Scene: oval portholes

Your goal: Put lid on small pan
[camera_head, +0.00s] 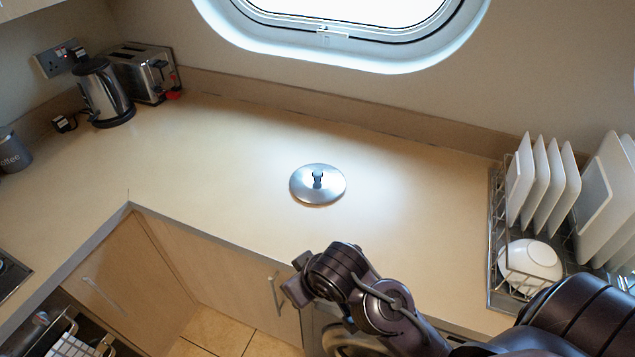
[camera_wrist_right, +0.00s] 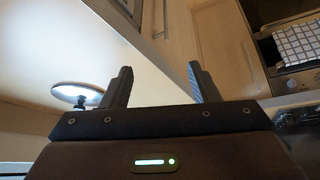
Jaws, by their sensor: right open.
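A round silver lid (camera_head: 330,190) with a dark knob on top lies flat on the beige counter. The lid also shows at the left of the right wrist view (camera_wrist_right: 72,91). My right gripper (camera_head: 296,276) is at the counter's front edge, below and apart from the lid in the head view. In the right wrist view its two fingers (camera_wrist_right: 160,85) are spread, with nothing between them. I see no small pan in either view. My left gripper is not in view.
The counter (camera_head: 235,150) around the lid is clear. A dish rack (camera_head: 497,255) with plates and a white bowl (camera_head: 530,262) stands at the right. A kettle (camera_head: 103,95) and toaster (camera_head: 146,72) stand at the back left. A hob edge (camera_head: 10,275) shows at far left.

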